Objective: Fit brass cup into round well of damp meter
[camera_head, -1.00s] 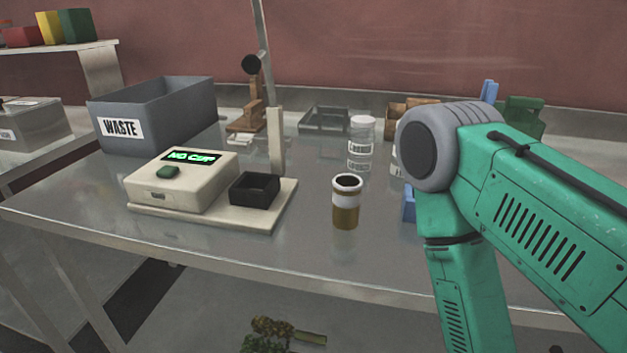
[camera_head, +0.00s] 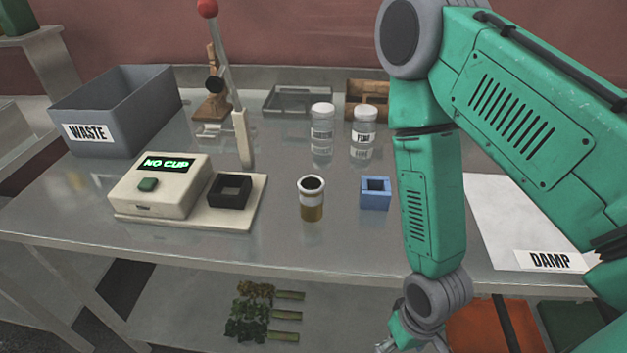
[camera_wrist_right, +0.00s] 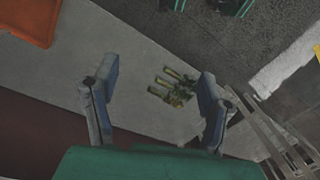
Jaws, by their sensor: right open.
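The cream meter (camera_head: 160,184) stands on the left of the metal table and its green display reads NO CUP. A black square holder with an opening (camera_head: 230,190) sits on its base plate, beside the meter body. A small round cup (camera_head: 312,199), brass-brown below with a white band and dark mouth, stands upright on the table right of the meter, apart from it. My right gripper (camera_wrist_right: 155,95) is open and empty in the wrist view, pointing toward the floor area. In the head view its arm hangs at the table's front edge and the fingers are mostly cut off. My left gripper is not in view.
A blue square block (camera_head: 375,193) stands right of the cup. Two lidded jars (camera_head: 322,133) are behind. A grey WASTE bin (camera_head: 115,108) is at the back left, a white DAMP sheet (camera_head: 520,225) at the right. Lower shelf holds green bundles (camera_head: 262,315).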

